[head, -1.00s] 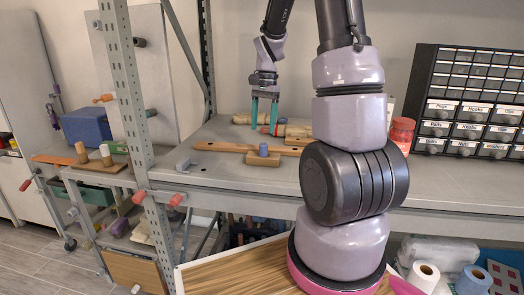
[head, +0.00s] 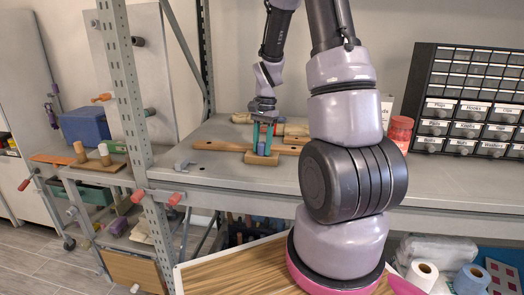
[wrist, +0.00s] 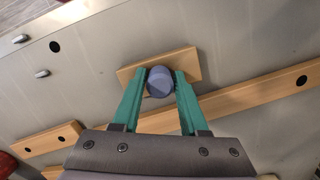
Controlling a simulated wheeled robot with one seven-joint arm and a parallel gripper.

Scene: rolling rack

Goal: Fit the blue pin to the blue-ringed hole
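The blue pin (head: 262,149) stands upright on a small wooden block (head: 261,158) on the shelf. In the wrist view the pin (wrist: 160,82) sits between the two green fingertips. My gripper (head: 263,141) points down at it, and its fingers (wrist: 163,76) appear to touch the pin on both sides. The pin's lower part is hidden. I cannot make out a blue-ringed hole in any view. Dark holes show in the wooden bar (wrist: 240,96) and the metal shelf, without a blue ring that I can see.
The long wooden bar (head: 218,146) lies just behind the block. Small grey pieces (head: 183,164) lie on the shelf at left. A rack upright (head: 127,90) stands left of the shelf. A red jar (head: 400,132) and a drawer cabinet (head: 468,100) stand right. The shelf's front is mostly bare.

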